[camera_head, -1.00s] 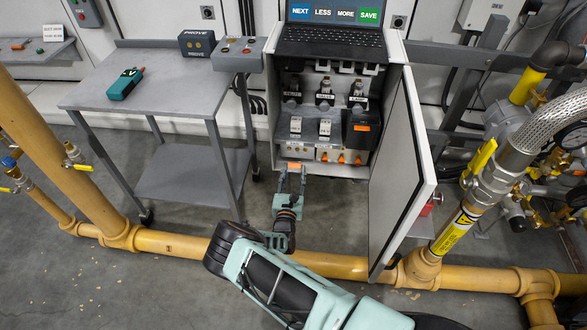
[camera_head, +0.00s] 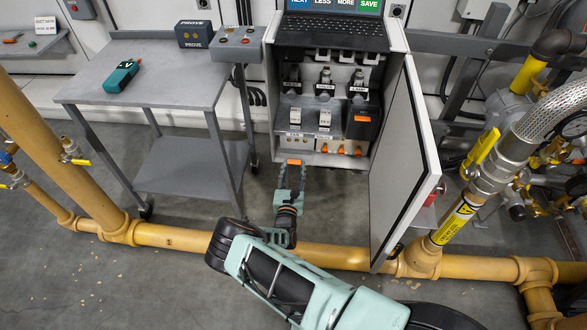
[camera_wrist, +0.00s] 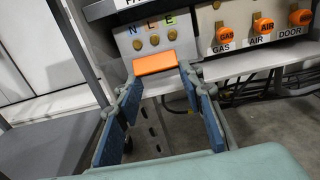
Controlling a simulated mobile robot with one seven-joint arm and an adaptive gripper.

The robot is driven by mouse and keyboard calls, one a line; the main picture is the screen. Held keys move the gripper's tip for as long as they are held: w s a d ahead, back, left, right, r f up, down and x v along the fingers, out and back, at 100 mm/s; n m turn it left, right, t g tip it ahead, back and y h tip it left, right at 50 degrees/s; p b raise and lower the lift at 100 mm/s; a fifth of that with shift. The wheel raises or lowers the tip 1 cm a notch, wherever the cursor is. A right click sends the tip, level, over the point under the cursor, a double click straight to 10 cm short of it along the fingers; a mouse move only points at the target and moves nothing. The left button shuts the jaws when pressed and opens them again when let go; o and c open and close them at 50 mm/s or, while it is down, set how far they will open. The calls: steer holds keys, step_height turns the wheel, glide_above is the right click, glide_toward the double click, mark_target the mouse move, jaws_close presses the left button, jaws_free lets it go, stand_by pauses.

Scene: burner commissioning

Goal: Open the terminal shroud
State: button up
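In the wrist view a grey terminal block (camera_wrist: 155,38) marked N, L, E shows brass screws. An orange bar (camera_wrist: 156,63), which looks like the shroud's tab, sits just below the screws. The cover's outline is not clear. My gripper (camera_wrist: 157,72) has one blue-padded finger at each end of the bar and appears shut on it. In the head view the bar (camera_head: 294,161) shows between my fingertips, just below the terminal block (camera_head: 295,142) at the lower left of the open cabinet (camera_head: 270,85).
Orange plugs (camera_wrist: 263,25) labelled GAS, AIR and DOOR stand right of the block. The cabinet door (camera_head: 400,165) hangs open on the right. A grey cart (camera_head: 150,85) stands left. A yellow pipe (camera_head: 175,236) crosses the floor beneath my arm. A laptop (camera_head: 330,32) tops the cabinet.

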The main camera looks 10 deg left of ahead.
steer(key=o, duration=0.4)
steer(key=s+f+b, duration=0.3)
steer(key=s+f, duration=0.2)
steer(key=f, duration=0.6)
steer(key=shift+s+d, duration=0.3)
steer(key=shift+d, duration=0.1)
stand_by(0.4)
stand_by(0.4)
steer(key=s+a+r, duration=0.1)
steer(key=s, duration=0.6)
steer(key=shift+a+r, duration=0.35)
